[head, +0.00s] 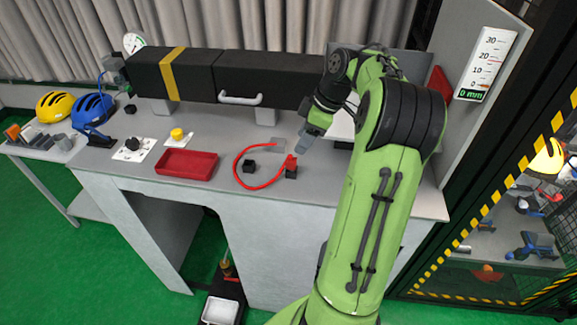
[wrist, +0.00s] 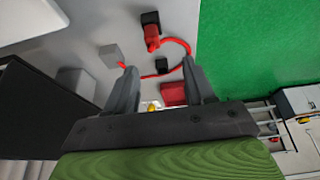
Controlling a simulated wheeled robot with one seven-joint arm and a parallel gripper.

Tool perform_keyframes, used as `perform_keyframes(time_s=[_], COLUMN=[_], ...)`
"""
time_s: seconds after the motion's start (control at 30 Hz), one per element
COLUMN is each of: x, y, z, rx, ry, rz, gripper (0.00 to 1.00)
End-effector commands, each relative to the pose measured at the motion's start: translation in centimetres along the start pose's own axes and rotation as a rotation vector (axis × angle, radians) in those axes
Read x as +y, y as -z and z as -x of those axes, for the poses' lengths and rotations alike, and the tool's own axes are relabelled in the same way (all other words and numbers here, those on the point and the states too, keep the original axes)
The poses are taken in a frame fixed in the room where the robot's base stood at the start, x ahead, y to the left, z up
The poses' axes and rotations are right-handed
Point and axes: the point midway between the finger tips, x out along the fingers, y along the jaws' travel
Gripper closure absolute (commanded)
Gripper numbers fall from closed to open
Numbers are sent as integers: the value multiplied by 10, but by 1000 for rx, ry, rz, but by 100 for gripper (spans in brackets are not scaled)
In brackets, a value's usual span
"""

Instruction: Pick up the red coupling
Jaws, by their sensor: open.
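The red coupling (head: 290,162) sits at a black block (head: 291,173) near the bench's front edge, at the end of a curved red hose (head: 239,160). In the wrist view the coupling (wrist: 152,38) lies beyond the fingertips, against its black block (wrist: 150,18). My gripper (head: 304,142) is open and empty above the bench, just behind and slightly right of the coupling in the head view. In the wrist view both fingers of my gripper (wrist: 159,68) stand apart, with the hose and a small black block (wrist: 162,64) showing between or beyond them.
A grey block (head: 278,145) stands close to the coupling. A red tray (head: 187,164), a yellow button (head: 177,134) and a black knob (head: 132,144) are further left. A long black box (head: 268,78) with a handle spans the back. A grey panel with a gauge (head: 487,64) rises at right.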

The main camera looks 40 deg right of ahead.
Motion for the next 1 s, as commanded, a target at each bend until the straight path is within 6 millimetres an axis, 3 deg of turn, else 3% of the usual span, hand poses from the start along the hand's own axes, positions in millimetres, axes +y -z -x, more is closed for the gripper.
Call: perform_keyframes(time_s=[0.03, 0.1, 0.27, 0.5, 0.77, 1.0], x=[-1, 0, 0, 3, 3, 3], y=[-2, -2, -2, -4, -4, -4], z=[-18, -32, -49, -90, -98, -98], rx=[0, 0, -1, 0, -1, -1], ry=[6, 5, 1, 4, -1, -1], rz=[-2, -3, -4, -3, -4, -4], gripper=[46, 46, 46, 46, 46, 80])
